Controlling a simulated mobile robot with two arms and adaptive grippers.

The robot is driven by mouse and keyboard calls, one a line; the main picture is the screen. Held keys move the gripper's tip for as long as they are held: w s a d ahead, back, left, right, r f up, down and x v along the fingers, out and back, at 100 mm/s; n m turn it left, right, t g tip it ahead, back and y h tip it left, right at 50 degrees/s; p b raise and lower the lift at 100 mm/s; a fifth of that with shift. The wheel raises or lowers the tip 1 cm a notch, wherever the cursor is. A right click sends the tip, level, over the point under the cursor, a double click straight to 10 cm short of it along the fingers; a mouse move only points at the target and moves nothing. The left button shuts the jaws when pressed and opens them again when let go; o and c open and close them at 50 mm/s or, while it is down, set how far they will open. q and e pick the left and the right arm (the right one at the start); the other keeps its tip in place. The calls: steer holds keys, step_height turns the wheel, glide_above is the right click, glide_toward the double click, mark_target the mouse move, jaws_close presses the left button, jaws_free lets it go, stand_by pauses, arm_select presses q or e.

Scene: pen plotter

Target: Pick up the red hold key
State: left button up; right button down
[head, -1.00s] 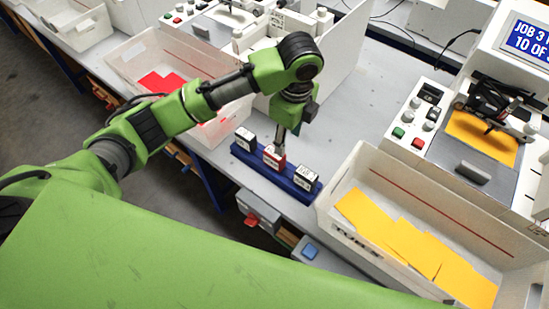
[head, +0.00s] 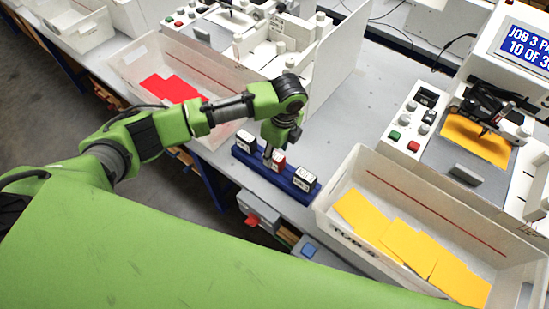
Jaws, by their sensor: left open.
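The red hold key (head: 279,162) has a white top and a red body. It stands in the middle of a blue rack (head: 262,181) on the bench edge, between two white-topped keys. My left gripper (head: 269,153) points down at the rack, open, just left of the red key and very close to it. The fingertips are small and partly dark, so I cannot tell whether they touch the key. My right gripper is not in view.
A white key (head: 245,141) is left of the red one and another (head: 304,176) right. A white bin (head: 335,208) with yellow sheets stands close on the right. A bin (head: 122,58) with red sheets is behind my left arm. A white upright panel (head: 340,60) rises behind.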

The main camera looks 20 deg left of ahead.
arm_select(q)
steer(key=shift+a+f, duration=0.25)
steer(key=shift+f, duration=1.2)
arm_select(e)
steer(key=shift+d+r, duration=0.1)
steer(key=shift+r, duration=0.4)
arm_select(q)
steer(key=c, duration=1.2)
steer(key=shift+o, duration=0.2)
steer(key=shift+r, duration=0.1)
